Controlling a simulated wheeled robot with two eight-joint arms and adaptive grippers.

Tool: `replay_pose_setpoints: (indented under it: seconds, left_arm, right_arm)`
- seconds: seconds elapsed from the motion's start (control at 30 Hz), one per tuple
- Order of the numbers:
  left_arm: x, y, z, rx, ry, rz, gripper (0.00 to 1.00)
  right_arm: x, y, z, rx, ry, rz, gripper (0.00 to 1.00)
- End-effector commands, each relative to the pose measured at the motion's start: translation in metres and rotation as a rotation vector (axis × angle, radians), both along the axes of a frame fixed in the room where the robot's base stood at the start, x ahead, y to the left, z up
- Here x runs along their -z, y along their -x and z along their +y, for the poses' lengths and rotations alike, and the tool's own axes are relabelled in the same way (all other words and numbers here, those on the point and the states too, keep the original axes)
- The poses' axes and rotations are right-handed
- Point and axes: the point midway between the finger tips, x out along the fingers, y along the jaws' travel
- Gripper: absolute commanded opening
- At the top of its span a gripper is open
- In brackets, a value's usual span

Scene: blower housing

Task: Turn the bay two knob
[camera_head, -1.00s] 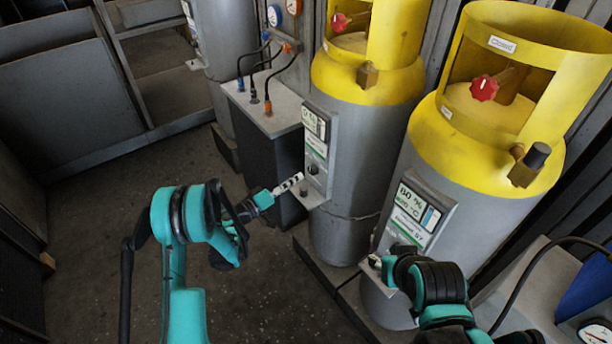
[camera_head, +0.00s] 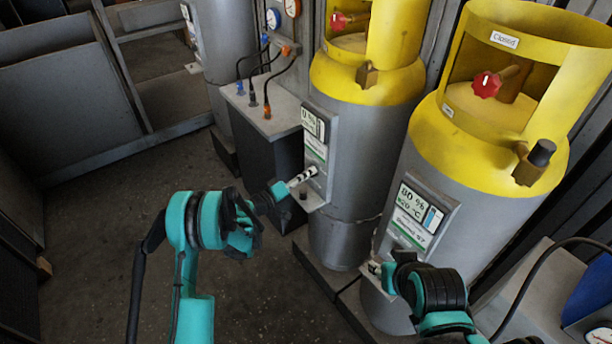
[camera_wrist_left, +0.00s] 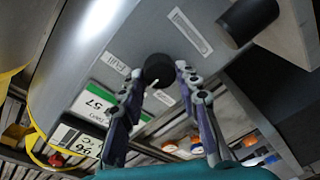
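The black round knob (camera_wrist_left: 158,70) with a white pointer mark sits on the grey panel face between labels, one reading "Full". In the head view it is hidden behind my left gripper (camera_head: 306,177), at the lower part of the display panel (camera_head: 314,135) on the middle gas cylinder (camera_head: 352,160). In the left wrist view my left gripper (camera_wrist_left: 160,71) is open, its fingertips on either side of the knob; contact cannot be told. My right gripper (camera_head: 374,268) is low by the right cylinder (camera_head: 470,205); its finger state is unclear.
A dark upright peg (camera_head: 303,193) stands on the small ledge (camera_head: 314,201) below the panel, close to my left fingers. A dark cabinet (camera_head: 262,150) with hoses stands left of the middle cylinder. The right cylinder carries its own panel (camera_head: 415,215). Open floor lies left.

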Motion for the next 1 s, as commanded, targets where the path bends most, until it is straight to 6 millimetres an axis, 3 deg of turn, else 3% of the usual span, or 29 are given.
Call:
replay_pose_setpoints:
  seconds: [0.47, 1.0]
  left_arm:
    - [-0.0001, -0.0003, 0.0003, -0.001, 0.065, 0.089, 0.04]
    - [-0.0002, -0.0010, 0.0007, 0.000, 0.347, 0.479, 0.04]
  right_arm:
    - [0.0000, 0.0000, 0.0000, 0.000, 0.000, 0.000, 0.40]
    - [0.0000, 0.0000, 0.0000, 0.000, 0.000, 0.000, 0.40]
